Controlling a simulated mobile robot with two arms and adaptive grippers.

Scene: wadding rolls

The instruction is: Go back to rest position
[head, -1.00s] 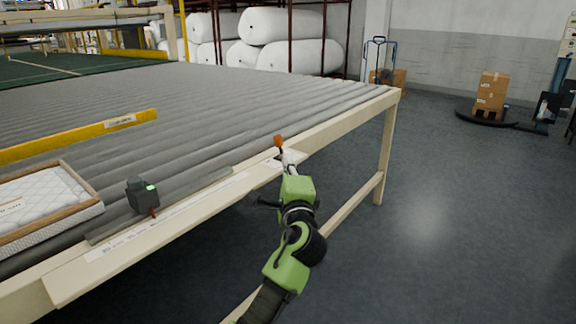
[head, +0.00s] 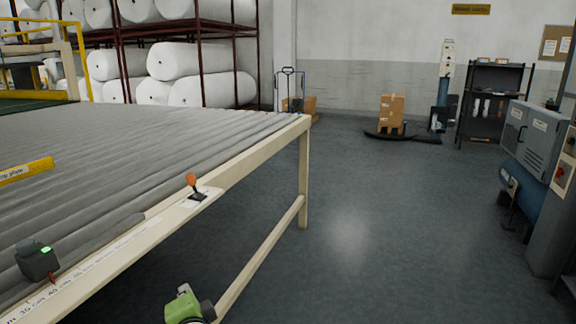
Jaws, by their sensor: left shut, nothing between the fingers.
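My left gripper (head: 184,290) shows at the bottom edge, left of centre, beside the front of the roller table, with its green wrist part behind it. Its small fingertips are shut with nothing between them. It is apart from the orange-handled lever (head: 193,182), which stands tilted on a dark base on the table's front ledge. The rest of the left arm is cut off below the picture. My right gripper is not in view.
The grey roller table (head: 150,150) fills the left, its cream leg (head: 304,180) at the corner. A dark box with a green light (head: 37,260) sits on it. The floor (head: 400,220) right of it is clear. A grey cabinet (head: 535,140) stands at right.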

